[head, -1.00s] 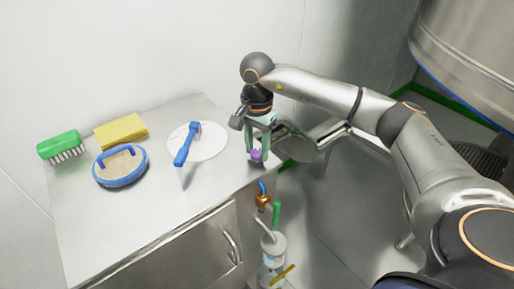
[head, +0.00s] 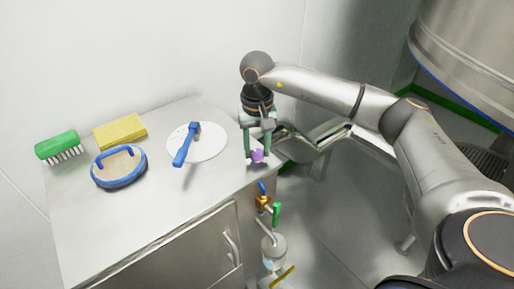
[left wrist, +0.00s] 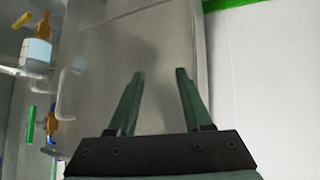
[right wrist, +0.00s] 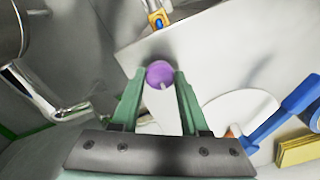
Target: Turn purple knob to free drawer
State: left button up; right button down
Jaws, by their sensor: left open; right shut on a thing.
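The purple knob (head: 257,156) is at the right end of the steel counter top, near its corner. In the right wrist view the knob (right wrist: 160,74) sits between the fingertips, with a pale pointer or slot below it. My right gripper (head: 258,154) points down from above and is shut on the knob. My left gripper (left wrist: 160,75) is open and empty in the left wrist view, in front of a grey panel; it is not in the head view. I cannot make out the drawer for certain; a cabinet front with a handle (head: 230,246) is below the counter.
On the counter (head: 150,220) are a green brush (head: 58,146), a yellow sponge (head: 120,131), a blue-rimmed round pad (head: 119,168) and a white disc (head: 208,143) with a blue-handled tool (head: 184,148). Pipes with an orange valve (head: 262,202) stand right of the cabinet.

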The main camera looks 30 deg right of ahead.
aim_at(257, 152)
jog(key=shift+n, duration=0.4)
jog(key=shift+c, duration=2)
grip_release()
notch_tip(257, 152, up, 13)
jog(key=p, duration=0.1)
jog(key=shift+f, duration=0.2)
